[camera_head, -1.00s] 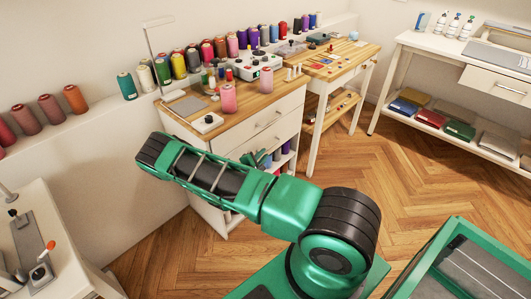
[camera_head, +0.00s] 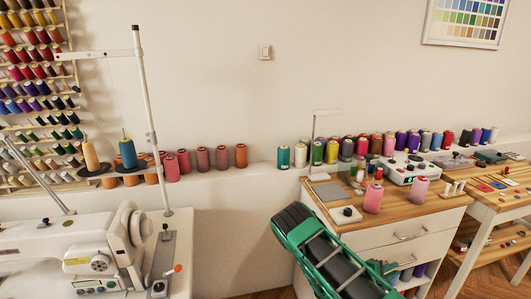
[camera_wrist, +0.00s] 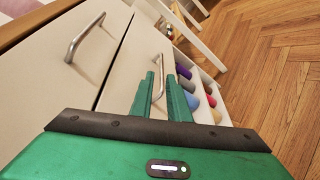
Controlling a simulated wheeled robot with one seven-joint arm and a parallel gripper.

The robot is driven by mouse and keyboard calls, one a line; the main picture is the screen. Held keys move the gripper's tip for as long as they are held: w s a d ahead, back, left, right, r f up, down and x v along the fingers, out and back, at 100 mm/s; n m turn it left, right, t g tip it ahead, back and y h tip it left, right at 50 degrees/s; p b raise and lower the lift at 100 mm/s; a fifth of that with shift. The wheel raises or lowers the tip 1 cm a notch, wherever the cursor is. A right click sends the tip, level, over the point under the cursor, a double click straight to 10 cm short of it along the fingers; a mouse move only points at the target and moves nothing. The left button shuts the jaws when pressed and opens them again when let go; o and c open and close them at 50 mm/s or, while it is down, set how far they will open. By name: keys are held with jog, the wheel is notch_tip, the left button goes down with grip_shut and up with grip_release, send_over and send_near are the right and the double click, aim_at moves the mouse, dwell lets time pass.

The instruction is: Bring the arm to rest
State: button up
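My green arm (camera_head: 325,255) reaches up from the bottom of the head view, bent in front of the wooden-topped drawer cabinet (camera_head: 440,242). My gripper (camera_wrist: 161,82) points at the cabinet front in the wrist view. Its two green fingers stand apart with a narrow gap and nothing clearly held. A metal drawer handle (camera_wrist: 158,66) shows behind the gap; I cannot tell whether the fingers touch it. In the head view the gripper is partly in sight at the cabinet front (camera_head: 385,268).
A sewing machine (camera_head: 95,250) stands at the left. Thread cones, a white device (camera_head: 408,168) and pink spools (camera_head: 373,198) stand on the cabinet. A work table (camera_head: 500,200) is at the right.

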jog(key=s+r+m+g+y, duration=0.35)
jog(key=s+r+m, duration=0.4)
jog(key=r, duration=0.35)
jog(key=s+r+m+g+y, duration=0.3)
jog(key=s+r+m+g, duration=0.25)
jog(key=s+r, duration=0.4)
jog(key=s+a+r+m+t+y, duration=0.1)
jog(key=s+a+r+m+y, duration=0.1)
jog(key=s+a+r, duration=0.5)
jog(key=s+a+r+m+t+y, duration=0.1)
jog(key=s+a+r+y, duration=0.4)
jog(key=s+r, duration=0.5)
jog(key=s+a+m, duration=0.1)
jog(key=s+a, duration=0.1)
jog(key=s, duration=0.2)
jog(key=shift+s+a+r+t, duration=0.3)
jog(key=shift+s, duration=0.05)
jog(key=shift+y, duration=0.25)
